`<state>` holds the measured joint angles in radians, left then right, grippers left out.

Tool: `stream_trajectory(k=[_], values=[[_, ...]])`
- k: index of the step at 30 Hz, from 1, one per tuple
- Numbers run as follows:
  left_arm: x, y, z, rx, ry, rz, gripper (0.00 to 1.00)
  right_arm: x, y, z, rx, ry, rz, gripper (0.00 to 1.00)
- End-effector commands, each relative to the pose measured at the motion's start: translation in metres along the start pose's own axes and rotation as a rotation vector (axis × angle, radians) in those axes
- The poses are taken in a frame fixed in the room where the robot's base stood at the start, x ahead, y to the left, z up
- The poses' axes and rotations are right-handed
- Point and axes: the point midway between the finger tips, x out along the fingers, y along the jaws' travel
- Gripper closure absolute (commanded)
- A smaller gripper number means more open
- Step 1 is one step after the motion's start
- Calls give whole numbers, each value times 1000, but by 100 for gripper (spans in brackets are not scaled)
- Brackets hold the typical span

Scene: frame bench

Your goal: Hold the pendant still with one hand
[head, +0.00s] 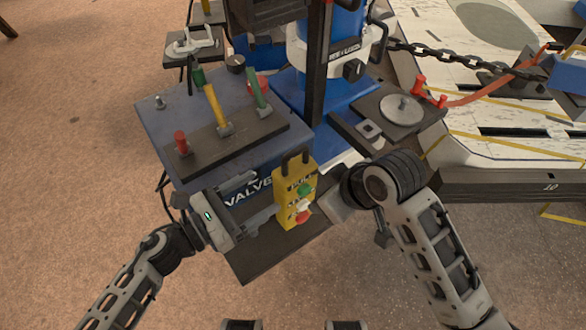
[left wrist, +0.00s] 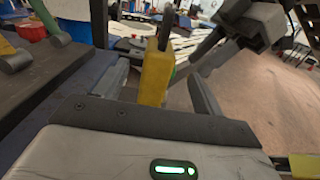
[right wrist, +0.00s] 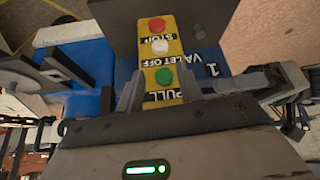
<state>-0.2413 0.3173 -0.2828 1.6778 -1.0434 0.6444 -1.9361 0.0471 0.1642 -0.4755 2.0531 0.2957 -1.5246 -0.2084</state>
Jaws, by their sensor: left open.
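The pendant (head: 294,196) is a yellow box with green, white and red buttons and a dark loop on top. It hangs in front of the blue valve bench. My left gripper (head: 262,201) is open beside it on the left. In the left wrist view the pendant (left wrist: 156,78) stands beyond and between the spread fingers (left wrist: 160,90). In the right wrist view the pendant (right wrist: 165,50) is seen close. My right gripper (right wrist: 160,90) has a finger against each side of it, near the green button. In the head view the right fingertips are mostly hidden.
The blue bench (head: 185,120) carries a dark plate with red, yellow and green levers (head: 212,105). A blue column (head: 335,50) stands behind. A chain (head: 440,55) runs to the right. A dark side plate (head: 395,115) lies at right. Carpet at left is clear.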

Motion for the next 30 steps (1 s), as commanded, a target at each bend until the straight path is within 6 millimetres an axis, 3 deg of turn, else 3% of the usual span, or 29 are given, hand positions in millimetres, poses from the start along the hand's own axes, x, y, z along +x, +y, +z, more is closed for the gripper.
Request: stream_trajectory(k=[9, 15, 28, 29, 30], values=[[64, 1, 0, -2, -2, 2, 31, 0, 0, 0, 0, 0, 0, 64], [90, 0, 0, -2, -1, 2, 31, 0, 0, 0, 0, 0, 0, 64], [99, 0, 0, -2, 1, 1, 31, 0, 0, 0, 0, 0, 0, 64], [99, 0, 0, -2, 1, 1, 34, 0, 0, 0, 0, 0, 0, 64], [99, 0, 0, -2, 1, 1, 45, 0, 0, 0, 0, 0, 0, 64]])
